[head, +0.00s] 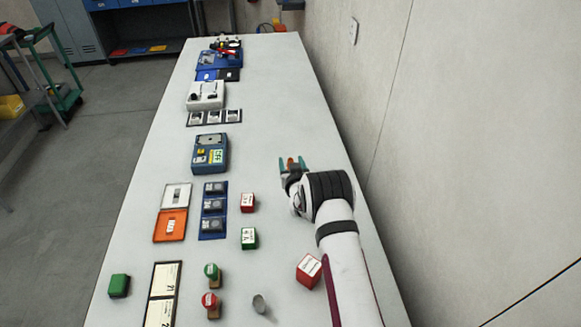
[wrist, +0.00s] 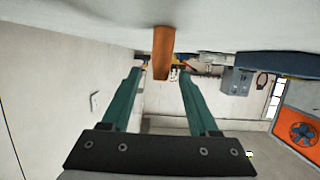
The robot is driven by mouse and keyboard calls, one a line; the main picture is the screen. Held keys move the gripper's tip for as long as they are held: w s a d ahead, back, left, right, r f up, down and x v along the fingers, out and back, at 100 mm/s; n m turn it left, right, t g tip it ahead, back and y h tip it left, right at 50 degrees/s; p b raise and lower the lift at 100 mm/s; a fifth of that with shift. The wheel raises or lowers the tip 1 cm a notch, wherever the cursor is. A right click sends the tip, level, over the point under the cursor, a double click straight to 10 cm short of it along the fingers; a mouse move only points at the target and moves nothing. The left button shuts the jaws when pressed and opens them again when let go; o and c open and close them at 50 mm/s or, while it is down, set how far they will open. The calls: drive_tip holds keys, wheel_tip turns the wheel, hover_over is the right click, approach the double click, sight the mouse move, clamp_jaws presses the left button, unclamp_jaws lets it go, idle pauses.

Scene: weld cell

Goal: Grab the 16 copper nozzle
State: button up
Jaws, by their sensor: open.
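A copper-coloured, tapered piece (wrist: 163,52), which looks like the nozzle, stands on the table in the wrist view, where the table is at the top of the picture. It shows between the two teal fingers of my gripper (wrist: 161,72), with a gap to each side. No number on it is readable. In the head view my gripper (head: 292,164) is low over the right side of the table, and a small brownish bit of the piece (head: 290,162) shows between its fingers. The fingers are open and not closed on anything. My arm hides part of the table.
On the white table (head: 270,110), red blocks (head: 248,203) (head: 309,270), a green block (head: 249,238) and a small grey cup (head: 259,303) stand left of my arm. Trays and a blue case (head: 209,153) line the left side. A wall (head: 450,120) runs close on the right.

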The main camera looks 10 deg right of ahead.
drive_tip(key=shift+w, duration=0.15)
clamp_jaws()
idle(0.4)
